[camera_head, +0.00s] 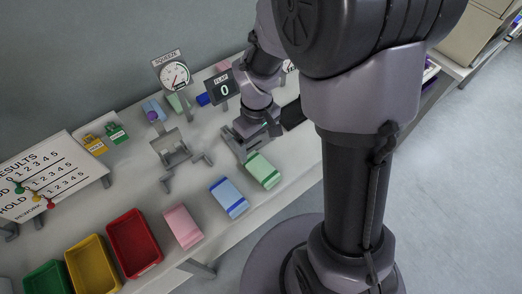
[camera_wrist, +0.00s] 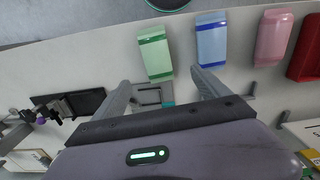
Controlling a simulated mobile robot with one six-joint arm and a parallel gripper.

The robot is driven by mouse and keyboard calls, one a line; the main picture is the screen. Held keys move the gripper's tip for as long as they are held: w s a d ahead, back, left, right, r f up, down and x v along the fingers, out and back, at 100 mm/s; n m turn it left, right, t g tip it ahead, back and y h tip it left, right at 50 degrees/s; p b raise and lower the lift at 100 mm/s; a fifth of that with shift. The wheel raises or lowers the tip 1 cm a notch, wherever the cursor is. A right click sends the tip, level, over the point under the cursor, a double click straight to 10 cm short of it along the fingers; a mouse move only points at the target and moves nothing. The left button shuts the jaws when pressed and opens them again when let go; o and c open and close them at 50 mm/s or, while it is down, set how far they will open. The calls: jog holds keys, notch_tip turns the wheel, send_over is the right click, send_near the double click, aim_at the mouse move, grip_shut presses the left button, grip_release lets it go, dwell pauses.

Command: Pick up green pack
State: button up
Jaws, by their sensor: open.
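The green pack (camera_head: 263,170) lies on the white bench, at the right end of a row with a blue pack (camera_head: 229,197) and a pink pack (camera_head: 183,227). In the wrist view the green pack (camera_wrist: 156,53) is pale green with darker green bands, ahead of my gripper (camera_wrist: 160,80). My gripper is open, with its two fingers apart and nothing held between them. The green pack is beyond the fingertips, nearer the left finger, and does not appear to touch them.
Red (camera_head: 134,244), yellow (camera_head: 93,264) and green (camera_head: 47,279) bins stand at the front left. A grey metal stand (camera_head: 176,152) is left of my gripper. A dial gauge (camera_head: 174,76) and a display reading 0 (camera_head: 223,89) stand behind. A results board (camera_head: 48,176) is at left.

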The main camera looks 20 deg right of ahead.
jog(key=b, duration=0.3)
send_over(261, 167)
jog(key=f, duration=0.6)
jog(key=a+f, duration=0.1)
jog(key=f, duration=0.2)
jog(key=f+b, duration=0.1)
jog(key=f, duration=0.1)
jog(key=d+f+b, duration=0.1)
jog(key=f, duration=0.2)
jog(key=shift+f, duration=0.1)
jog(key=shift+c, duration=0.4)
jog(key=shift+r, duration=0.2)
jog(key=c, duration=1.4)
